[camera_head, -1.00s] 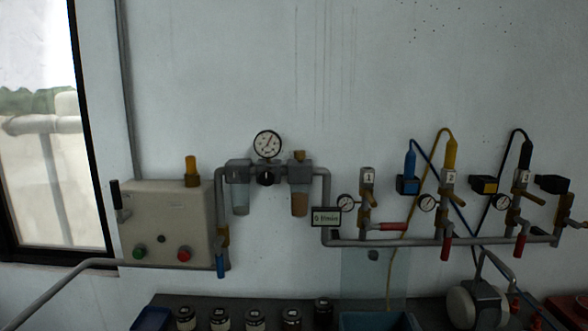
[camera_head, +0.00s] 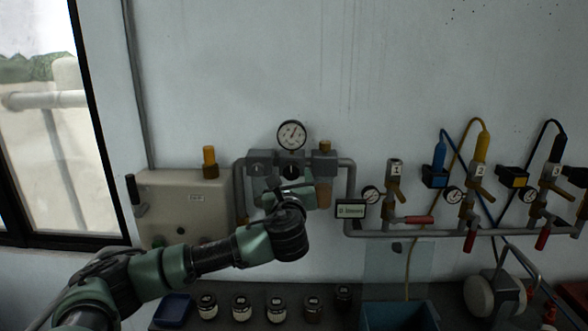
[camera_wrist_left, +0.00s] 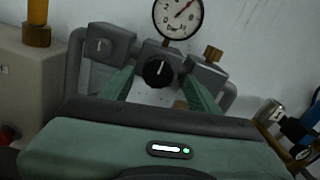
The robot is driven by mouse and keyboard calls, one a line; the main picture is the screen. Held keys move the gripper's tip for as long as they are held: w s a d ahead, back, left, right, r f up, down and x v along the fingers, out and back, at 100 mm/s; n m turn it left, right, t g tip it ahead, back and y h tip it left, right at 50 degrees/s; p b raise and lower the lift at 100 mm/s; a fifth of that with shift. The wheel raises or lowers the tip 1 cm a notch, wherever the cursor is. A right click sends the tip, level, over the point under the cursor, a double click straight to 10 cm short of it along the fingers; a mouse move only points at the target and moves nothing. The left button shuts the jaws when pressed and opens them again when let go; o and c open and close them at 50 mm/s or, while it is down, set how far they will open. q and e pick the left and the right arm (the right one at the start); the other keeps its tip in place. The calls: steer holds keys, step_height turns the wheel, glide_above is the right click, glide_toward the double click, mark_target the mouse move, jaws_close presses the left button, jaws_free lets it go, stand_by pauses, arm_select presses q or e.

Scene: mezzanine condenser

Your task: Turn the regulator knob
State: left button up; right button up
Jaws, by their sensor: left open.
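The regulator knob (camera_head: 291,173) is a round black knob with a white mark, under a round pressure gauge (camera_head: 291,135) on the grey regulator unit. In the left wrist view the knob (camera_wrist_left: 158,73) shows clearly, its white mark close to upright. My left gripper (camera_head: 290,188) is open in front of the unit, just below the knob. In the left wrist view its two green fingers (camera_wrist_left: 160,92) point at the unit, one on each side of the knob. I cannot tell whether they touch it. The fingertips are partly hidden. My right gripper is not in view.
A beige control box (camera_head: 180,200) with a yellow-topped fitting stands left of the unit. Pipes, small gauges and red-handled valves (camera_head: 413,220) run to the right. Several jars (camera_head: 242,307) and a blue tray (camera_head: 400,315) are on the bench below. The wall above is clear.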

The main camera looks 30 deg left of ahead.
mark_target(291, 171)
arm_select(q)
steer(key=x, duration=0.2)
steer(key=shift+w+a+f+p, duration=0.1)
steer(key=shift+a+p, duration=0.2)
steer(key=shift+d, duration=0.15)
steer(key=shift+c, duration=0.3)
jaws_close()
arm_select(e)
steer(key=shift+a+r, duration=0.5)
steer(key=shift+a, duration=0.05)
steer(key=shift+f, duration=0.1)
